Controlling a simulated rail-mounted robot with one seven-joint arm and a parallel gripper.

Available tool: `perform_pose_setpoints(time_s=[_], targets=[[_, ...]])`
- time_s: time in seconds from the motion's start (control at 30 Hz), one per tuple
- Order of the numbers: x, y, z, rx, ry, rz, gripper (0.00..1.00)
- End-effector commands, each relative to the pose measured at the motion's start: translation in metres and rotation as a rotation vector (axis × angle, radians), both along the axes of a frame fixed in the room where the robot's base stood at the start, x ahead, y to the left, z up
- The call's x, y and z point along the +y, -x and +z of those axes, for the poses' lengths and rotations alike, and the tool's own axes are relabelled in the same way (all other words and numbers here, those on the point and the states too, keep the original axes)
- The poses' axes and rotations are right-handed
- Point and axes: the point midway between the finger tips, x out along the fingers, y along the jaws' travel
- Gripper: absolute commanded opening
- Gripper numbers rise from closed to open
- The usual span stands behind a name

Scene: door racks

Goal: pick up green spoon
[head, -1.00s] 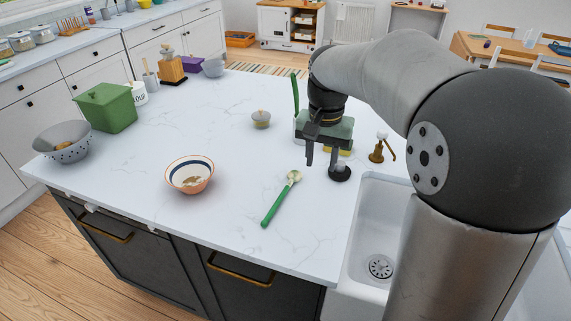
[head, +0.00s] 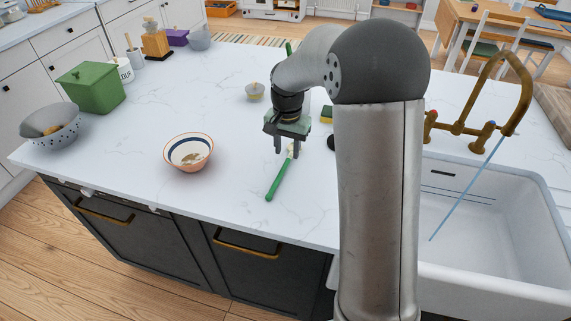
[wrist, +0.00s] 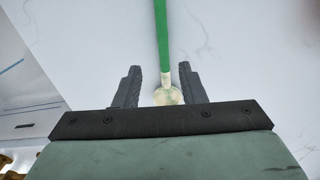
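The green spoon (head: 279,180) lies on the white marble counter, its green handle toward the front edge and its pale head toward the back. In the wrist view its handle (wrist: 161,40) runs up the picture, and its pale head (wrist: 167,96) shows between my fingers. My gripper (head: 285,148) points down over the head end of the spoon. In the wrist view my gripper (wrist: 160,85) is open, with a finger on each side of the spoon and gaps on both sides. The height of the fingers above the counter is hard to tell.
A bowl (head: 189,152) stands left of the spoon. A small pale cup (head: 255,91) and a yellow-green sponge (head: 326,114) are behind it. The sink (head: 490,220) with a brass faucet (head: 495,95) is at right. The counter around the spoon is clear.

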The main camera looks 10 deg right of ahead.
Motion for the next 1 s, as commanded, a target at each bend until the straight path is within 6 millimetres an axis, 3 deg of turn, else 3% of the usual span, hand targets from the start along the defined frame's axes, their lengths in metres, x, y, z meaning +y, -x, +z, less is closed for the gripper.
perform_pose_setpoints(time_s=[0.4, 0.67, 0.8, 1.0], targets=[[0.004, -0.003, -0.049, 0.002, 0.0, 0.001, 0.37], [0.004, -0.003, -0.052, 0.001, 0.001, 0.001, 0.37], [0.004, -0.003, -0.052, 0.0, 0.0, 0.001, 0.0], [0.004, -0.003, -0.052, 0.0, 0.0, 0.0, 0.0]])
